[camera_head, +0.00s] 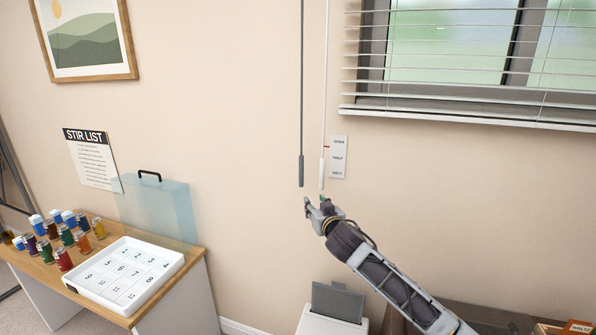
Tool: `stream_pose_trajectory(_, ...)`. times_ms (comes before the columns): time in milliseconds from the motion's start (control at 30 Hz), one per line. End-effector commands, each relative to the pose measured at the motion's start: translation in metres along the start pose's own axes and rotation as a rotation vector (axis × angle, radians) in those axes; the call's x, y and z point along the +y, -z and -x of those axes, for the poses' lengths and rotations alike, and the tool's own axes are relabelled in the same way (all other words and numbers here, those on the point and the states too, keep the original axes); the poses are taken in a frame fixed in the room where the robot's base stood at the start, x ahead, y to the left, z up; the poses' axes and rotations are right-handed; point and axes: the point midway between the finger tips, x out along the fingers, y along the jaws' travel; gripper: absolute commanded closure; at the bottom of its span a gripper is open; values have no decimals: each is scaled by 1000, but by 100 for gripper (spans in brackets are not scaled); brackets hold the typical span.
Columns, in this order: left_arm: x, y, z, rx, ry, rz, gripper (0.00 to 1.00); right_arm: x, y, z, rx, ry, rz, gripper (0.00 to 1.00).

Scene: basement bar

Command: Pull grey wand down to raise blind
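The grey wand (301,171) hangs straight down the wall on a dark grey rod, left of the window. A white wand (322,172) hangs close to its right. The blind (470,112) has white slats and hangs over the window, its bottom edge near the sill. My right gripper (315,200) is just below the lower ends of both wands, with its arm reaching in from the lower right. Its fingertips look apart with nothing between them. It does not appear to touch either wand. My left gripper is out of view.
A small label card (338,157) is on the wall right of the white wand. At the left, a wooden table (195,258) holds a numbered white tray (128,272), several coloured bottles and a clear bluish panel (158,208). A grey-topped white bin (335,305) stands below my gripper.

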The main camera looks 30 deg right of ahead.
Motion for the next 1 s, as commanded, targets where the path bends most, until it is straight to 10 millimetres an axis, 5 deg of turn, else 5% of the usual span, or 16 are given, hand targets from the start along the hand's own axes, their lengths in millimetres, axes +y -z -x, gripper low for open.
stream_pose_trajectory(100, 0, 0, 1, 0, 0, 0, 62, -5, 47, 15, 77, 11, -18, 62)
stream_pose_trajectory(233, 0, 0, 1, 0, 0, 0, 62, -7, 69, 24, 115, 18, -31, 62)
stream_pose_trajectory(1000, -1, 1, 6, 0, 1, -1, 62, -7, 75, 11, 120, 17, -34, 62)
